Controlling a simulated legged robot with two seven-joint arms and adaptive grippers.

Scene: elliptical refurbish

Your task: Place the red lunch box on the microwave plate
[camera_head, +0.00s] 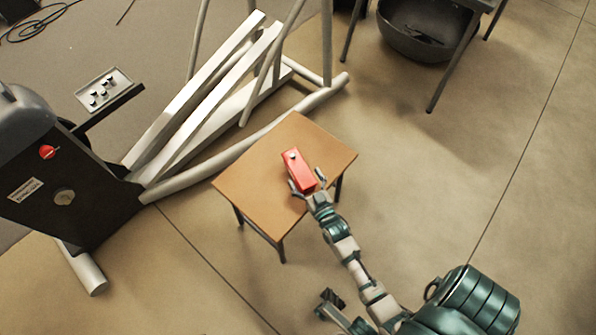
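A red box (298,170), which looks like the lunch box, sits on the small wooden table (250,178). My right gripper (306,183) is at the near end of the red box, with one finger on each side. Its fingers are spread, and a small gap seems to show beside the right-hand finger; I cannot tell whether either finger touches the box. A dark gripper part (332,299) at the bottom, apart from the table, seems to be my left gripper; its fingers are too unclear to read. I see no microwave plate in this view.
An elliptical trainer (190,125) with white rails stands left of and behind the table. A small tray with knobs (104,90) is beside it. A dark round tub (425,30) is under another table at the top right. The floor at right is clear.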

